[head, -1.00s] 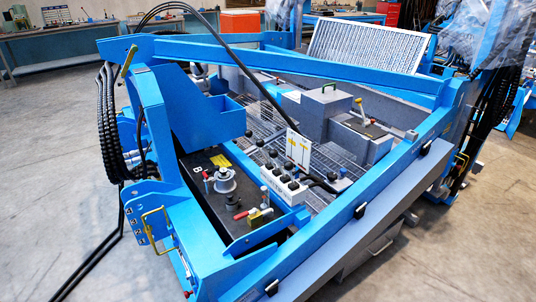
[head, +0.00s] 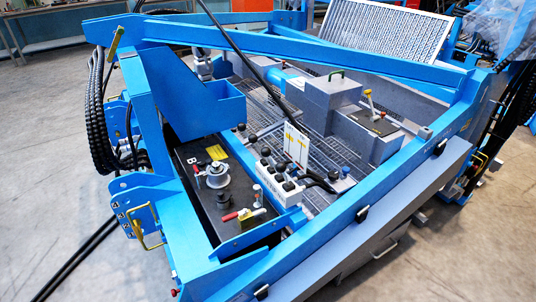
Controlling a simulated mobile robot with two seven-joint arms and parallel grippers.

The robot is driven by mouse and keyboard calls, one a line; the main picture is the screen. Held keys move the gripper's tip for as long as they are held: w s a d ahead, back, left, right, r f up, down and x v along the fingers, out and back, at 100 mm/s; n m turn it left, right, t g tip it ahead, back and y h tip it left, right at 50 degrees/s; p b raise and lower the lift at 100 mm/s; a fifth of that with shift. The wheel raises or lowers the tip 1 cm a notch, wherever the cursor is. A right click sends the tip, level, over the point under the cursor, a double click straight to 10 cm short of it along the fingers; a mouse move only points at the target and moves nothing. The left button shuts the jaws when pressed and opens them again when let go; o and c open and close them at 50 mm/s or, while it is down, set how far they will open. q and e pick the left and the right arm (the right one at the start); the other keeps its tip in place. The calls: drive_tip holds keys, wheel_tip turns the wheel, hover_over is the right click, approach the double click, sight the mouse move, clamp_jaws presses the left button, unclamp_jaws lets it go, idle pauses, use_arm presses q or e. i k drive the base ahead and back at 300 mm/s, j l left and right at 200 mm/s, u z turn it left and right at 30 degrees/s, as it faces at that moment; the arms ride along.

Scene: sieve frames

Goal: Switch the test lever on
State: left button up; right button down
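Several levers show in the head view, and I cannot tell which is the test lever. A lever with a pale shaft and yellow part (head: 371,104) stands on a grey box at the right, tilted from upright. A red-handled lever (head: 230,216) lies low beside a brass-coloured block (head: 251,217) on the dark front panel (head: 206,211). Another small red handle (head: 198,169) sits by a round silver fitting (head: 217,177). A white control block (head: 287,192) with black knobs is to their right. Labels are too small to read. Neither gripper is in view.
A blue frame (head: 317,236) surrounds the panel and metal grating. A blue open box (head: 205,112) overhangs the panel's back left. A black hose (head: 237,47) crosses above. Black hoses (head: 98,135) hang at the left. The concrete floor (head: 452,255) is clear at front right.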

sight(280, 166)
drive_tip(key=i+l+u, duration=0.2)
drive_tip(key=u, duration=0.15)
drive_tip(key=i+l+u, duration=0.3)
drive_tip(key=l, duration=0.15)
drive_tip(key=l+u, duration=0.35)
